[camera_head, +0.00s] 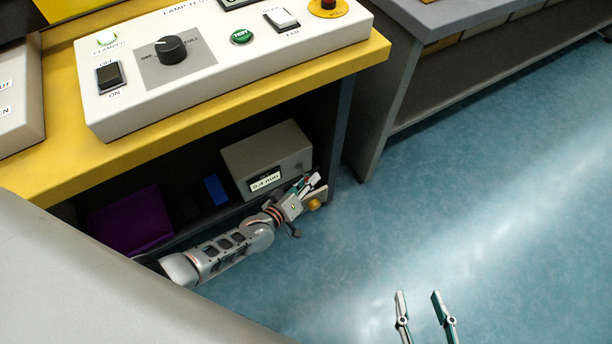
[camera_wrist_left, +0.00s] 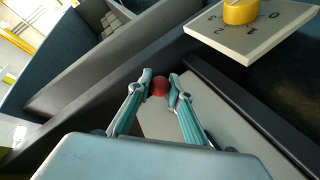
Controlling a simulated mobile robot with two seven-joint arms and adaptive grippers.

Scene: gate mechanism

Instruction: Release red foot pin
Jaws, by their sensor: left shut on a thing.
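In the left wrist view a red ball-shaped pin head (camera_wrist_left: 159,87) sits between the fingertips of my left gripper (camera_wrist_left: 160,86). The fingers are closed on it from both sides. Behind and below it is a grey surface; the pin's shaft is hidden. In the head view my left gripper (camera_head: 312,184) is low at the right end of the shelf under the yellow bench, and I cannot make out the red pin there. My right gripper (camera_head: 422,310) is open and empty over the blue floor, well apart from the bench.
A yellow knob (camera_wrist_left: 240,11) on a pale dial plate (camera_wrist_left: 250,35) is close to the right of my left gripper. A grey box with a display (camera_head: 267,158) and a purple item (camera_head: 130,222) are under the yellow bench (camera_head: 225,112). The floor (camera_head: 480,190) is clear.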

